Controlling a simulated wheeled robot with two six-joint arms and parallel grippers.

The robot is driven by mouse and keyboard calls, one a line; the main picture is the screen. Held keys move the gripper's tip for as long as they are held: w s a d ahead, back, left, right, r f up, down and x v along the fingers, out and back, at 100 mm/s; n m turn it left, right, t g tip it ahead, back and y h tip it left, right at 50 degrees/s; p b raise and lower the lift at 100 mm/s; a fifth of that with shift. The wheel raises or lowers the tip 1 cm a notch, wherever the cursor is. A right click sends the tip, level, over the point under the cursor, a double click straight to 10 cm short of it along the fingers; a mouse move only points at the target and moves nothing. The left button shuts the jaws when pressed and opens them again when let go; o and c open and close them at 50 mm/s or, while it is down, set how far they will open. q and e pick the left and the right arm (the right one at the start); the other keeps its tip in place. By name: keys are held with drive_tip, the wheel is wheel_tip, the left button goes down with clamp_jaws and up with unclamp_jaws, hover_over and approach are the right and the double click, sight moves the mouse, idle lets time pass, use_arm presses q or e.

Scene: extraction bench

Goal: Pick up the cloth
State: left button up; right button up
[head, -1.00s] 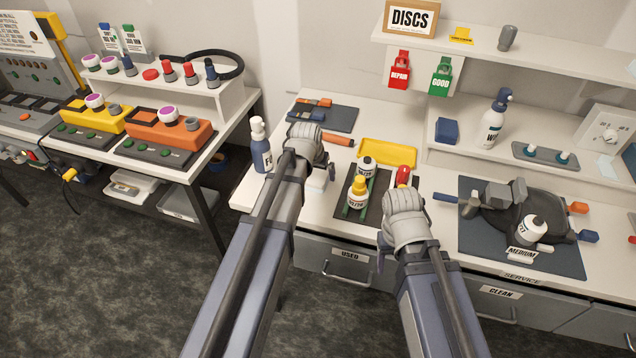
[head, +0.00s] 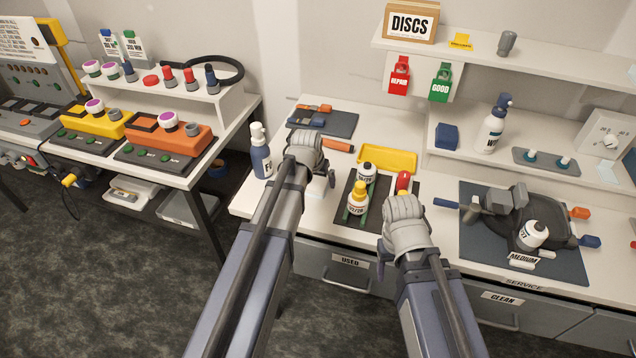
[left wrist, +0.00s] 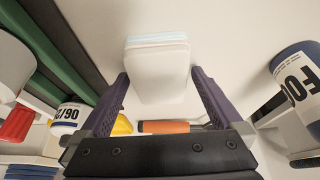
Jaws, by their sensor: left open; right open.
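A small white folded pad with pale blue layers at its far edge, which looks like the cloth (left wrist: 157,70), lies on the white bench in the left wrist view. My left gripper (left wrist: 159,78) is open, with one dark finger on each side of the cloth; I cannot tell whether they touch it.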

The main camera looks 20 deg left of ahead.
sight(317, 180)
use_arm(q)
drive_tip(key=c, duration=1.2)
wheel_tip(317, 180, up, 10)
drive_tip(key=p, duration=1)
drive_tip(key=shift+r, duration=0.25)
drive_tip(key=o, duration=0.8)
drive_tip(key=c, duration=0.6)
